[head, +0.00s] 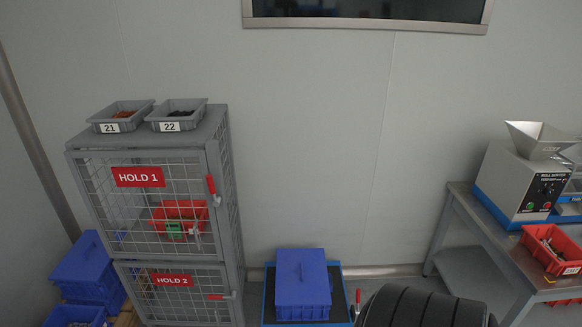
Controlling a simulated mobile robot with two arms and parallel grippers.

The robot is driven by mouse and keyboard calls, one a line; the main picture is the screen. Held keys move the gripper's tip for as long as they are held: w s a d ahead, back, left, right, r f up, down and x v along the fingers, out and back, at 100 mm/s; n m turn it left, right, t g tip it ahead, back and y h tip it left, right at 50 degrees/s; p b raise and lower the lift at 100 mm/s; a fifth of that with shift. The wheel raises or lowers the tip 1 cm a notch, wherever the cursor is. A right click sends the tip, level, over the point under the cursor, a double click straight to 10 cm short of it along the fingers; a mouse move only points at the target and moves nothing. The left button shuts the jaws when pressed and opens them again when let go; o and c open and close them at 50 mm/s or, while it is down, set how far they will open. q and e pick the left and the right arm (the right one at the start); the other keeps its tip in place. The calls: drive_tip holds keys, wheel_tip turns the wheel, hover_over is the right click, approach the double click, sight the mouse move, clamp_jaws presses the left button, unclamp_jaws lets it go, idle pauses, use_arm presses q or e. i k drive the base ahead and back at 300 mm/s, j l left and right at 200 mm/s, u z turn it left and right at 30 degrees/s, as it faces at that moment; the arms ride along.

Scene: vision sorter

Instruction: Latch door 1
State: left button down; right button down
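Door 1 (135,217) is the upper wire-mesh door of the grey cage at the left, with a red HOLD 1 sign (138,177). It looks flush or nearly flush with the frame; I cannot tell if a small gap is there. Its red latch handle (211,185) stands upright at the right edge of the door. Behind the mesh a red bin (180,213) with a green item stands inside. The lower door, HOLD 2 (160,297), has its red handle (220,296) lying level. Neither of my grippers is in view.
Grey bins 21 (108,117) and 22 (196,118) stand on the cage. Blue crates (88,268) stand at its left, and a blue crate (303,285) to its right. A bench (468,212) with a machine (520,185) stands right.

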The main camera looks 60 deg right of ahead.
sight(217, 199)
drive_tip(key=z, duration=1.2)
